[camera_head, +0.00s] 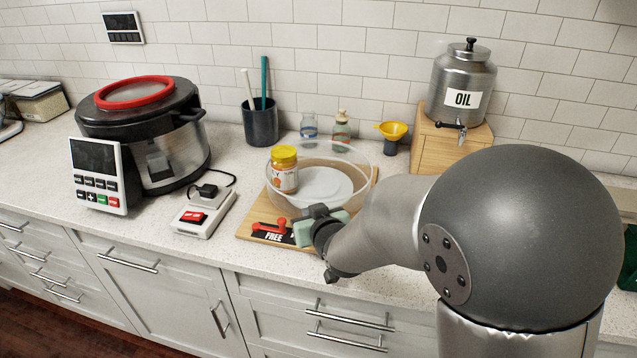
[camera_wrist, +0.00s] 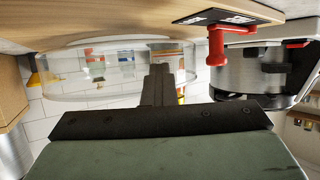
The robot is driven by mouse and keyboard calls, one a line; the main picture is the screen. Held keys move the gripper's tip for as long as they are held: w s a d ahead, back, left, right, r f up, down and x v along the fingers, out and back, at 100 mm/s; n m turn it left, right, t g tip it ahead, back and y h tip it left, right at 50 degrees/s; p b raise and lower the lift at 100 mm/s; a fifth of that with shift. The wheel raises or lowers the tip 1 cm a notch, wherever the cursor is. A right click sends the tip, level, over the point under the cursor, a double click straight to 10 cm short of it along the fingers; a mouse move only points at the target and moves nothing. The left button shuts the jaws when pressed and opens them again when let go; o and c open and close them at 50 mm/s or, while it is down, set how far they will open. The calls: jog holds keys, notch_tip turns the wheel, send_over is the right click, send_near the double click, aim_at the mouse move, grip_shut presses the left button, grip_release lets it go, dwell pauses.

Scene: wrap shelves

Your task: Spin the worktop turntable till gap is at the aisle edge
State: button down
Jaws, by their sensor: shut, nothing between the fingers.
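The turntable (camera_head: 349,160) is a clear, round-walled tray on a wooden board (camera_head: 252,222) on the worktop. A jar with a yellow lid (camera_head: 284,168) stands inside it, at the left. I cannot make out the gap in its wall; my gripper and arm hide part of the front right. My gripper (camera_head: 306,229) is shut and empty at the front of the board, close to the turntable. In the wrist view, which is upside down, its fingers (camera_wrist: 158,82) overlap the clear wall (camera_wrist: 95,72); contact cannot be told. A red lever (camera_head: 282,226) stands left of my gripper by a black "FREE" label (camera_head: 272,236).
A large cooker (camera_head: 160,155) and a switch box (camera_head: 203,213) stand left of the board. A cup with utensils (camera_head: 260,124), small bottles (camera_head: 309,127) and a yellow funnel (camera_head: 391,131) stand behind. An oil dispenser (camera_head: 460,85) sits on a wooden block at right.

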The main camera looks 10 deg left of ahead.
jog(key=shift+w+d+r, duration=0.15)
jog(key=shift+r, duration=0.05)
jog(key=shift+s+f+b, duration=0.2)
jog(key=shift+s+b, duration=0.5)
jog(key=shift+s, duration=1.1)
